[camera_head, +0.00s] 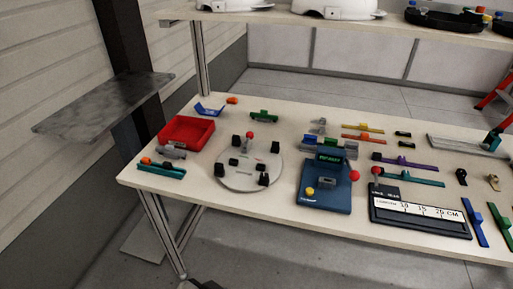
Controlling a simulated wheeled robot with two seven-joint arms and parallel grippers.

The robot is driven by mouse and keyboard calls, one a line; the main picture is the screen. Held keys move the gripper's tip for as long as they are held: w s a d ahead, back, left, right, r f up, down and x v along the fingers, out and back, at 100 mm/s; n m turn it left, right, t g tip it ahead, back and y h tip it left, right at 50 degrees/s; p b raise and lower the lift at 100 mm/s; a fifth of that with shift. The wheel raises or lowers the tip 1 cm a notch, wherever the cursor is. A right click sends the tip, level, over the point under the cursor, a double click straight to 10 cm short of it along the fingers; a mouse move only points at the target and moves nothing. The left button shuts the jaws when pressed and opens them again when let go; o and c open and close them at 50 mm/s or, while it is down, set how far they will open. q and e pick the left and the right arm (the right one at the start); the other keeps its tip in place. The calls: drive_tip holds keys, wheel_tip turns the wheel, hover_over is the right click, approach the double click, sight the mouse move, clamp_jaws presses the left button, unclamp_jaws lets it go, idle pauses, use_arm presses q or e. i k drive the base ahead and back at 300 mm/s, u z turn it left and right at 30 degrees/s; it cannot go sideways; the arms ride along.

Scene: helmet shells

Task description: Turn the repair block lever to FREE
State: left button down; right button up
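The blue block (322,199) stands near the front edge of the table, in the middle of the view. It looks like the repair block, but its lettering is too small to read surely. Its upright part carries a dark display (329,157) with green text that I cannot read. A red ball knob (354,176) sticks out at its right side and seems to be the lever's end. A yellow knob (310,191) sits at its front left.
A round grey plate (236,182) with black posts and a red-knobbed pin stands left of the block, with a red bin (186,131) behind. A black measuring board (420,224) with its own red-knobbed lever lies close on the right. A shelf (350,28) with white helmet shells hangs above.

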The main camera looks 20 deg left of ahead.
sight(249, 135)
drive_tip(key=k, duration=0.45)
drive_tip(key=u, duration=1.7)
drive_tip(key=i, duration=1.1)
drive_tip(key=z, duration=1.85)
